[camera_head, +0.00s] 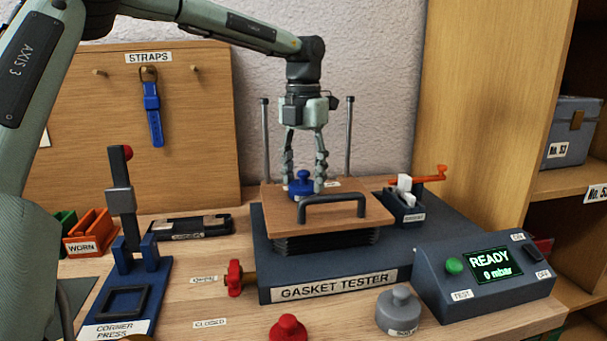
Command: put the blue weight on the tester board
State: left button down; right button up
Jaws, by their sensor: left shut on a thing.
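The blue weight (299,187) is at the back left part of the wooden tester board (349,219), behind the board's dark handle (333,199). My left gripper (304,184) points straight down from above, its fingers on either side of the weight and shut on it. The weight is upright and looks to be at the board's surface; whether it bears fully on it I cannot tell. The board lies on dark bellows on the gasket tester (335,287), between two upright rods. My right gripper is not in view.
A grey weight (398,311) and a red weight (288,328) stand on the bench in front. The control box (487,275) at right reads READY, 0 mbar. A red valve knob (234,278) and the corner press (126,290) are at left. An orange lever (430,174) is right of the board.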

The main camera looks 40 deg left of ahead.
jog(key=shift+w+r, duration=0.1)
pick_arm(q)
jog(key=c, duration=1.1)
grip_release()
jog(key=shift+f, duration=0.1)
jog(key=o, duration=0.5)
jog(key=shift+c, duration=0.2)
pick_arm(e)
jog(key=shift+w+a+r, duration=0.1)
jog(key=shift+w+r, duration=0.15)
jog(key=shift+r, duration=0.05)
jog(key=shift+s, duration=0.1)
